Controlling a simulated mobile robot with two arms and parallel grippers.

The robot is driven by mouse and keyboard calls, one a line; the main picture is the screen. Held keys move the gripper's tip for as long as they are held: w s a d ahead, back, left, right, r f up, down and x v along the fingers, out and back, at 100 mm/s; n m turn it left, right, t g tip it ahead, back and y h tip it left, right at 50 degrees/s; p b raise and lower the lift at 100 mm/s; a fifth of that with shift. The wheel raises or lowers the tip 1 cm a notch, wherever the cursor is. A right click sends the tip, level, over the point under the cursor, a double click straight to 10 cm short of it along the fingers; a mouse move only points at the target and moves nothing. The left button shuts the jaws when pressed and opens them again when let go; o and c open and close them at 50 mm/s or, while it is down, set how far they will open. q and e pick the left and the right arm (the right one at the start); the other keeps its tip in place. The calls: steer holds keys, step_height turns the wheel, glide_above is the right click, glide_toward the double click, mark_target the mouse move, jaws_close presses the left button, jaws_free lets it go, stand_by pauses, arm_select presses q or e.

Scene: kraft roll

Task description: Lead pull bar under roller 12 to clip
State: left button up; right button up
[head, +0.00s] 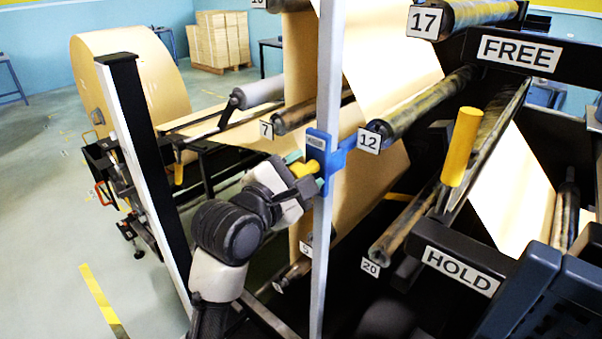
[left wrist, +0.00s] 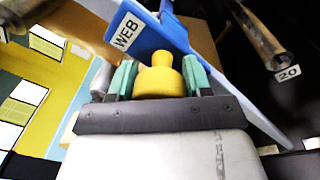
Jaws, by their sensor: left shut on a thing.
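My left gripper (head: 306,172) is shut on a yellow knob (left wrist: 160,78) that sticks out of a blue piece (left wrist: 165,35) labelled WEB, seemingly the pull bar. In the head view this blue piece (head: 318,150) is at the pale upright post, left of and slightly below the label end of roller 12 (head: 425,104). Its blue arm reaches right toward that end; I cannot tell whether they touch. The green finger pads (left wrist: 122,80) lie on both sides of the knob. I cannot pick out the clip. My right gripper is not in view.
The pale upright post (head: 324,260) crosses the head view. Roller 7 (head: 295,118) is left, roller 20 (head: 405,225) lower right. Brown paper hangs between rollers. A yellow-handled lever (head: 462,147) stands between FREE (head: 520,54) and HOLD (head: 460,271). A large paper roll (head: 150,75) is far left.

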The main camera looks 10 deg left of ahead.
mark_target(319, 196)
arm_select(q)
steer(key=shift+s+d+f, duration=0.5)
steer(key=shift+d+f, duration=0.2)
steer(key=shift+d, duration=0.1)
steer(key=shift+s+d+f, duration=0.45)
steer(key=shift+d+f, duration=0.2)
steer(key=shift+d, duration=0.15)
